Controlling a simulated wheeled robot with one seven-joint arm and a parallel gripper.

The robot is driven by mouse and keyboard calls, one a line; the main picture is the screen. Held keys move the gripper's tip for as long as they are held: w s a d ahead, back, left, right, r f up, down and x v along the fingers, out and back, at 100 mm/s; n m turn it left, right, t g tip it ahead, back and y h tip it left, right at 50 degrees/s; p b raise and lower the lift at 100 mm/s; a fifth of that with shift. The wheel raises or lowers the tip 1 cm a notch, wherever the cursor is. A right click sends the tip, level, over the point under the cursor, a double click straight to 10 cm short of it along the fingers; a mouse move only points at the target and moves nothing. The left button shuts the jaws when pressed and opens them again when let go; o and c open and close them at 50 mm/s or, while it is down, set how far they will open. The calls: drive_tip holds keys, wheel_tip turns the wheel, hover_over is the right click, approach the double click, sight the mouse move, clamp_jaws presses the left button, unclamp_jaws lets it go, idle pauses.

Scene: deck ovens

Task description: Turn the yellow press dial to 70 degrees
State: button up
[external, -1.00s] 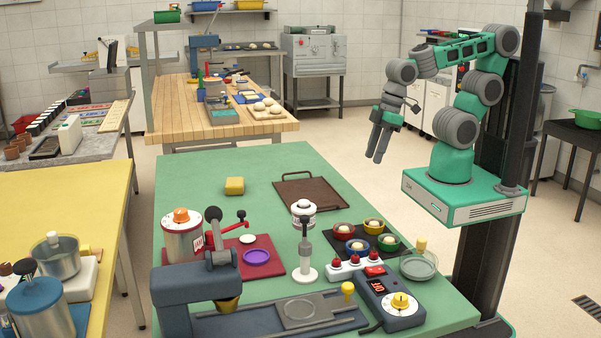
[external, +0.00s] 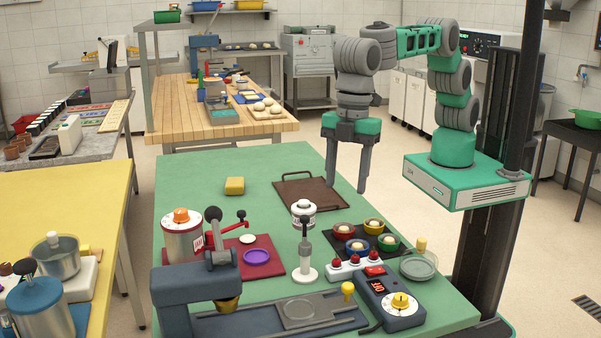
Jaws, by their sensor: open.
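The yellow press dial (external: 400,301) is a round knob with a white mark, on the top face of a dark blue control box (external: 377,287) at the front right of the green table.
The green table (external: 290,168) holds a brown tray (external: 311,193), a yellow block (external: 235,186), several small bowls on a dark mat, and a white stand (external: 305,250).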

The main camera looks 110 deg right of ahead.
drive_tip(key=s+a+f+n+p, duration=0.15)
drive_tip(key=a+f, duration=0.35)
drive_tip(key=a, duration=0.6)
drive_tip(key=n, duration=0.3)
hover_over(401, 296)
drive_tip(key=shift+g+h, duration=0.3)
drive_tip(key=shift+g, duration=0.1)
wheel_tip(401, 296, down, 4)
drive_tip(key=shift+f+p, duration=0.15)
drive_tip(key=shift+p, duration=0.15)
wheel_tip(401, 296, down, 8)
drive_tip(key=shift+p, duration=0.7)
drive_tip(key=shift+c, duration=0.3)
clamp_jaws()
